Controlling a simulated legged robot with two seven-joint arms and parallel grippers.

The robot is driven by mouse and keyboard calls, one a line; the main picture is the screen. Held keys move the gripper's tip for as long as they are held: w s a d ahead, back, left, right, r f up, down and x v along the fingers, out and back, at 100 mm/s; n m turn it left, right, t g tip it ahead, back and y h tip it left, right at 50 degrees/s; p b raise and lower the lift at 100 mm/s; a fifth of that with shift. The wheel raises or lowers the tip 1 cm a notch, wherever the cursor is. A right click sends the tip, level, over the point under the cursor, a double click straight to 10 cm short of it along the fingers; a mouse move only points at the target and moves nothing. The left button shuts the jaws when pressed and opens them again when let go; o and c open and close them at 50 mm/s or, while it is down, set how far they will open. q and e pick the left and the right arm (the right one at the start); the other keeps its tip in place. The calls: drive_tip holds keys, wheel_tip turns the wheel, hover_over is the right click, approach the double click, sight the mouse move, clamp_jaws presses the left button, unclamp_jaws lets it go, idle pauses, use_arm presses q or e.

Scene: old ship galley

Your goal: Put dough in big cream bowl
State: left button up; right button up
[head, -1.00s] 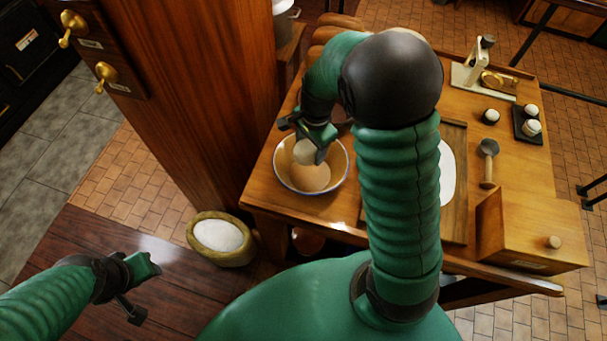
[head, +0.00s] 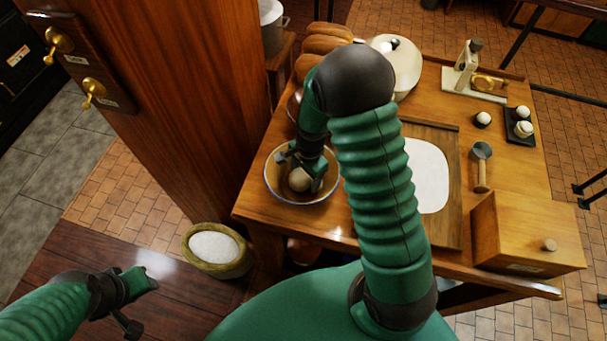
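The big cream bowl (head: 271,185) with a blue rim stands at the left edge of the wooden table in the head view. My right gripper (head: 300,174) reaches down inside the bowl. A pale round ball of dough (head: 299,181) sits between its fingers, low in the bowl. I cannot tell whether the dough touches the bowl's bottom; the gripper hides part of the inside. My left gripper (head: 142,301) is open and empty at the lower left, over the dark wooden floor and away from the table.
A wooden board (head: 449,215) with a flat white sheet (head: 428,176) lies mid-table, partly behind my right arm. A wooden box (head: 527,235), a scoop (head: 481,167) and a scale (head: 476,77) stand to the right. A sack of white powder (head: 216,249) is below the bowl.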

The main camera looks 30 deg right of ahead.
drive_tip(key=shift+d, duration=0.3)
wheel_tip(320, 180, up, 12)
drive_tip(key=s, duration=0.1)
drive_tip(key=s+a+n+t, duration=0.1)
drive_tip(key=s+a+n, duration=0.7)
drive_tip(key=n, duration=0.8)
drive_tip(key=shift+s+a+r+n+t+p, duration=0.2)
drive_tip(key=shift+a+n+t+p, duration=0.1)
drive_tip(key=shift+a+n+p, duration=0.15)
drive_tip(key=shift+a, duration=0.15)
